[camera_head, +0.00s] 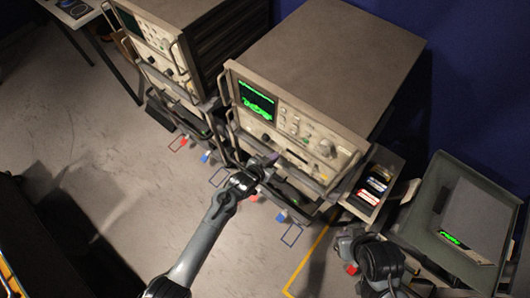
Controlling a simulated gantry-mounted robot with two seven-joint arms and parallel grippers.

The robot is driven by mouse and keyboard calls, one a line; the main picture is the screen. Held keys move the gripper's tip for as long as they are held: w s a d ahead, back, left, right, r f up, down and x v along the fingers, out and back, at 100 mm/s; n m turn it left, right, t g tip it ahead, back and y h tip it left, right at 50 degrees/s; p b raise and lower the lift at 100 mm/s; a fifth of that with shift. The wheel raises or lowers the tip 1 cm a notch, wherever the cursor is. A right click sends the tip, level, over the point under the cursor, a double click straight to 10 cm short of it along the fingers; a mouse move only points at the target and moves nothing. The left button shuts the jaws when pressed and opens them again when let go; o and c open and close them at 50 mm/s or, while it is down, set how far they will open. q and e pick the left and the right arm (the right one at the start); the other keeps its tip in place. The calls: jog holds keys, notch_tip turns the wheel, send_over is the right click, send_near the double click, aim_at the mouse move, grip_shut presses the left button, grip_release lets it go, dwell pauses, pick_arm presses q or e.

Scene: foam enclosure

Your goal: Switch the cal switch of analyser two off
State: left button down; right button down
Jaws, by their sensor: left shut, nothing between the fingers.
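Two beige analysers stand on carts. The nearer analyser (300,132), in the middle, has a lit green trace screen (257,101) and a front panel of knobs and buttons. The other analyser (152,38) is at the upper left and partly cut off. I cannot read which is number two, nor make out the cal switch. My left gripper (268,163) is shut and empty, close to the lower left of the nearer analyser's front panel; I cannot tell whether it touches. My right gripper (350,243) is at the lower right, away from the panel; its fingers are unclear.
Front handles and rails (288,158) run across the analyser. A side tray (372,187) holds several coloured items. A grey bin (470,210) with a box-like device stands at the right.

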pick_arm(q)
jog(key=shift+d+f, duration=0.1)
jog(key=shift+f, duration=0.05)
dwell(0.6)
jog(key=shift+r+p, duration=0.8)
jog(key=p+v, duration=0.9)
jog(key=v, duration=0.1)
jog(key=shift+r, duration=0.2)
